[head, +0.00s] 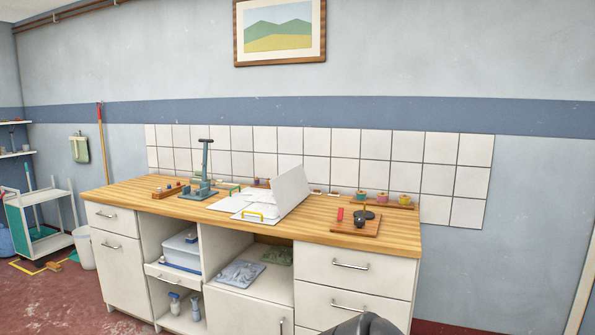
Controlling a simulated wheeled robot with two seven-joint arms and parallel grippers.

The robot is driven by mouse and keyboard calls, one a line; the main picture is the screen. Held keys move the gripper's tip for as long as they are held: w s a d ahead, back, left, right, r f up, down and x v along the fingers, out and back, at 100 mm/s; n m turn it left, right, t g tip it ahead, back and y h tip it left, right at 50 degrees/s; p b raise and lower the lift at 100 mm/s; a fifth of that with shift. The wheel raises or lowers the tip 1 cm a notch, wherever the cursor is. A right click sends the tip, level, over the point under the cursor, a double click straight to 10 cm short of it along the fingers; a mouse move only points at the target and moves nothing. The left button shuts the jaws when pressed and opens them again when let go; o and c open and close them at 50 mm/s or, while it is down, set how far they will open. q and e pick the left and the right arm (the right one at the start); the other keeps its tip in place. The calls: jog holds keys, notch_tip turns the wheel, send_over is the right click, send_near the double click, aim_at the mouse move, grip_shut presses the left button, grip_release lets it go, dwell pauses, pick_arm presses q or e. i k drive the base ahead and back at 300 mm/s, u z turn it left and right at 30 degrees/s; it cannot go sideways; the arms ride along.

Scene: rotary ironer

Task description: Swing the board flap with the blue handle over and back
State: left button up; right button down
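A white folding board (232,203) lies on the wooden worktop, left of its middle. One large flap (287,195) on its right side stands up at a steep tilt. A yellow handle (260,212) is on the front part and a green handle (234,190) is at the back left. I cannot make out a blue handle; the far side of the raised flap is hidden. Neither of my grippers shows. A dark rounded part, probably of my own arm, shows at the bottom edge.
A blue-grey stand (205,165) is left of the board. A small wooden board with a red piece and dark objects (358,222) is to the right. Spools on a strip (382,197) stand at the back. Worktop (318,220) is clear between the folding board and the small board.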

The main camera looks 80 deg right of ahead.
aim_at(290, 188)
jog(key=z, duration=2)
jog(key=i, duration=0.1)
